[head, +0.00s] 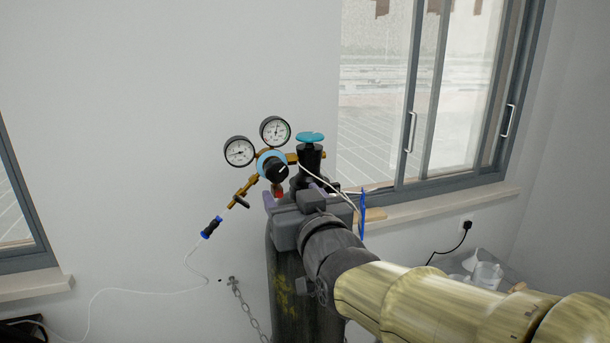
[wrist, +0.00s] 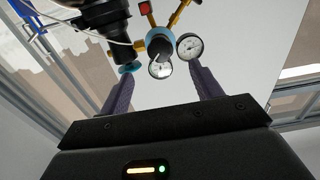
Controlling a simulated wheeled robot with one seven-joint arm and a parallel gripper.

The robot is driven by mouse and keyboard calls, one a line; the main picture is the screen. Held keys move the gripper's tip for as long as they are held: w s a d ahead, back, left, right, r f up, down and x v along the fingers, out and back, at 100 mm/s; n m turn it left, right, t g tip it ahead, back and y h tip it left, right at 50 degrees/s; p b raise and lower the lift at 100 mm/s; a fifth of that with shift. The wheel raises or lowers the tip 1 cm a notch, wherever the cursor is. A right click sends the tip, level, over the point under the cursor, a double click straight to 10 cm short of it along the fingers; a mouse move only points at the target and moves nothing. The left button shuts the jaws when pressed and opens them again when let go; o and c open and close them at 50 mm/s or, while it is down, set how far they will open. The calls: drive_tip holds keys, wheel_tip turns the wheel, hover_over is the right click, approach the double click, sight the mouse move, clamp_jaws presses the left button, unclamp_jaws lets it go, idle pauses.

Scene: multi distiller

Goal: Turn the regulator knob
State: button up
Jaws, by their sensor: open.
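The regulator knob (head: 277,171) is black with a white mark, set in a light-blue ring on a brass regulator body. My gripper (head: 294,191) is just below and to the right of the knob in the head view. In the wrist view my gripper (wrist: 165,78) has its two purple fingers spread wide with nothing between them. The fingers look apart from the knob.
Two round gauges (head: 240,151) (head: 275,131) sit above the knob. A teal handwheel (head: 311,138) tops the black valve to its right. The dark gas cylinder (head: 286,285) stands below. A white hose (head: 190,258) hangs left; a window (head: 425,95) is right.

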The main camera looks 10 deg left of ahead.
sight(278, 175)
drive_tip(key=p+x, duration=0.2)
drive_tip(key=x, duration=0.8)
drive_tip(key=shift+s, duration=0.1)
drive_tip(key=shift+c, duration=0.2)
drive_tip(key=c, duration=0.9)
